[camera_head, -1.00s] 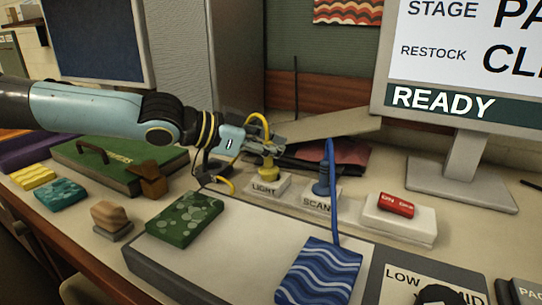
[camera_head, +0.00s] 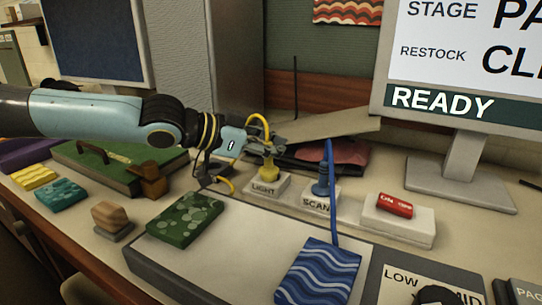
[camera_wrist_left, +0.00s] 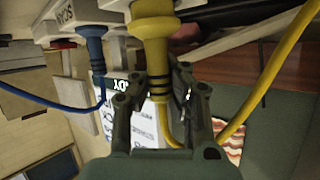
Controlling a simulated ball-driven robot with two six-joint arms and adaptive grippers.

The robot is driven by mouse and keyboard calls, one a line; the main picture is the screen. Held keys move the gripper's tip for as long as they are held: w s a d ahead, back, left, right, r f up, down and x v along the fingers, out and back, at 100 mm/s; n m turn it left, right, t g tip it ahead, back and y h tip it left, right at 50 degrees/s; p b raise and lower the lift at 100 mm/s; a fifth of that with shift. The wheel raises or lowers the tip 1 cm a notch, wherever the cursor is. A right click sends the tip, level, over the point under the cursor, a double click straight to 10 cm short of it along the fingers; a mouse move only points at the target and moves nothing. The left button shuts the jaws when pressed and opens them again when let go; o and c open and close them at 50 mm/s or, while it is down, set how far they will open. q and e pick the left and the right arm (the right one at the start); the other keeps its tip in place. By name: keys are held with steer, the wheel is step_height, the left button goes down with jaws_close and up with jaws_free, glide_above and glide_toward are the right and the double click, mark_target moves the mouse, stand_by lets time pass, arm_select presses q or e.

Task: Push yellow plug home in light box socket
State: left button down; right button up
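The yellow plug (camera_head: 268,171) stands upright at the white socket block marked LIGHT (camera_head: 264,188). Its yellow cord loops up over my left gripper (camera_head: 270,147). In the left wrist view, the two fingers of the left gripper (camera_wrist_left: 162,80) lie close on either side of the banded neck of the yellow plug (camera_wrist_left: 153,38) and appear closed on it. The plug's wide end meets the white block at the top of that view. I cannot tell whether a gap remains there. My right gripper is not in view.
A blue plug (camera_head: 320,180) stands in the block marked SCAN (camera_head: 318,203), just right of the LIGHT block. A red switch (camera_head: 395,205) on a white base (camera_head: 399,225) is farther right. A grey board (camera_head: 315,128) leans behind. A green patterned block (camera_head: 185,219) lies in front.

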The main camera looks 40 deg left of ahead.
arm_select(q)
steer(key=shift+r, duration=0.15)
steer(key=shift+w, duration=0.15)
stand_by(0.4)
steer(key=shift+w+n+y, duration=0.25)
steer(key=shift+n+y, duration=0.05)
steer(key=shift+y, duration=0.1)
stand_by(0.8)
steer(key=shift+f, duration=0.4)
stand_by(0.4)
steer(key=c, duration=1.4)
jaws_free()
steer(key=shift+r, duration=0.1)
